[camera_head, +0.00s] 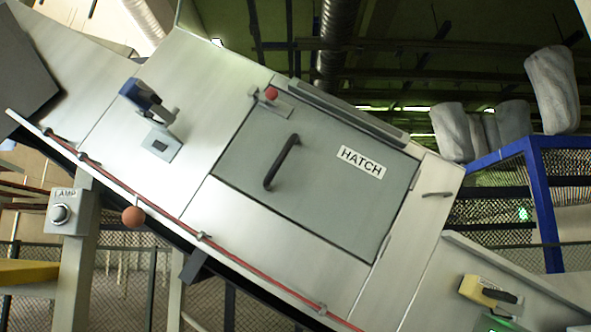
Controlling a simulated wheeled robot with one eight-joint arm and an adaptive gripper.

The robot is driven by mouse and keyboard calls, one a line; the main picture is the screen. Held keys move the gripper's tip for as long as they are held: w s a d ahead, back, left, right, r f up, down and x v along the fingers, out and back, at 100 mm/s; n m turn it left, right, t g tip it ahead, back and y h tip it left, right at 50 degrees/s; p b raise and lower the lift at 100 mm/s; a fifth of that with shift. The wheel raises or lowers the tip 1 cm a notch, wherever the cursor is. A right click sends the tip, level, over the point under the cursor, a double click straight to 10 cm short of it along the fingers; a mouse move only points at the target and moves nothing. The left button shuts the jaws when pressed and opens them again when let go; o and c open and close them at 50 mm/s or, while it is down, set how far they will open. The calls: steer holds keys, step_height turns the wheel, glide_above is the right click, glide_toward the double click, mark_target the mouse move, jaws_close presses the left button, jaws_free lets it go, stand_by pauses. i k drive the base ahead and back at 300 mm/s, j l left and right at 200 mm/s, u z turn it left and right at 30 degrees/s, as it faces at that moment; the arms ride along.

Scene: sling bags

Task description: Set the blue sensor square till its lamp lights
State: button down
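The blue sensor (140,95) is a small dark-blue block with a dark front on the upper left of the sloping grey metal chute. It looks tilted against a small metal bracket plate (162,143) with a dark square window just below it. Whether it faces that plate squarely I cannot tell. A grey box (72,211) with a partly readable label, seemingly "LAMP", is on a post at the lower left. Its round grey lens (60,213) shows no glow. My gripper is not in view.
A hatch (345,200) with a black handle (282,162) and red knob (271,93) is shut on the chute. A red cord (235,262) with an orange ball (133,216) runs along its lower edge. A yellow sensor (480,291) is at lower right; a blue frame (540,190) stands behind.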

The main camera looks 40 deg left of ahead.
mark_target(135, 90)
steer(key=k+j+u, duration=0.1)
steer(key=u, duration=1.3)
